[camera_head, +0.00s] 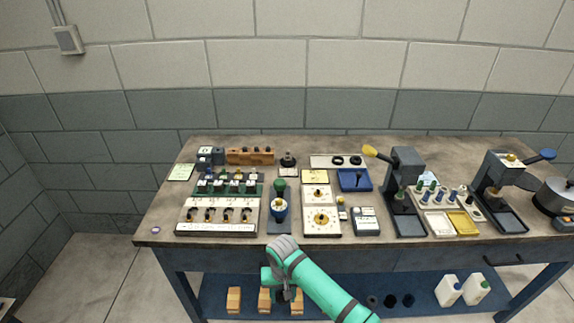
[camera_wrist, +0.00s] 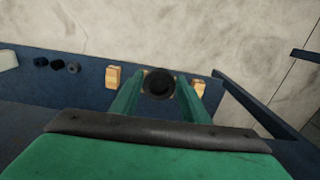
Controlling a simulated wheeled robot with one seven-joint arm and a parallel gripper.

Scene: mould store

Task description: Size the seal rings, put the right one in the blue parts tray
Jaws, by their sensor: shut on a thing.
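My gripper (camera_head: 284,291) hangs low at the front of the bench, by the lower shelf. In the wrist view its two green fingers (camera_wrist: 158,95) are shut on a dark round piece (camera_wrist: 158,84); I cannot tell exactly what it is. Two black seal rings (camera_head: 337,160) lie apart on a white strip (camera_head: 319,161) at the back of the bench top. The blue parts tray (camera_head: 355,187) sits in front of them, far above and right of my gripper; its contents are too small to make out.
The blue lower shelf (camera_head: 335,305) holds wooden blocks (camera_head: 234,299), dark cylinders (camera_head: 390,300) and white bottles (camera_head: 448,290). The bench top carries gauge boards (camera_head: 322,220), a green rack (camera_head: 229,185) and two presses (camera_head: 405,190). The bench's front edge overhangs the shelf.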

